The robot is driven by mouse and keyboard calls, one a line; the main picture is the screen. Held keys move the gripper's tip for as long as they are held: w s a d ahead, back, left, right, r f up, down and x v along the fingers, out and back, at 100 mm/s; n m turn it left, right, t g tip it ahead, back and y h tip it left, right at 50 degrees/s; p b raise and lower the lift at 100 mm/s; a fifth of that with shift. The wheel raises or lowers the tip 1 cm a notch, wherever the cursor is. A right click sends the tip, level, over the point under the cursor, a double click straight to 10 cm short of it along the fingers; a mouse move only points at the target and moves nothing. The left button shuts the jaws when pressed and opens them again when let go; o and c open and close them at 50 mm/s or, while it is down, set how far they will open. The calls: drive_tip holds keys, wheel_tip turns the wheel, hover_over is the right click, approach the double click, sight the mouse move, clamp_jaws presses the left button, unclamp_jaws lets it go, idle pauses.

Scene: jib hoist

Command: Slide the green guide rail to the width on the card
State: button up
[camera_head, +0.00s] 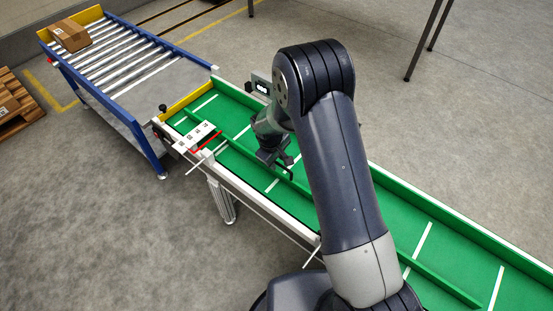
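The green guide rail (440,284) runs lengthwise along the green conveyor belt (460,252). My arm hides its middle stretch. A white plate with dark marks (194,136) sits across the near edge at the conveyor's left end, with a red pointer (207,142) beside it. A small dark panel with white characters (262,87) stands at the far edge; its characters are too small to read surely. My gripper (277,168) hangs over the belt by the rail, right of the plate. Whether its fingers touch the rail or are apart is unclear.
A blue-framed roller table (118,58) stands beyond the conveyor's left end, with a cardboard box (70,36) on it. A wooden pallet (18,108) is at the far left. Rods and a white side frame (258,197) line the near edge. Open floor lies around.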

clamp_jaws()
idle(0.3)
idle(0.3)
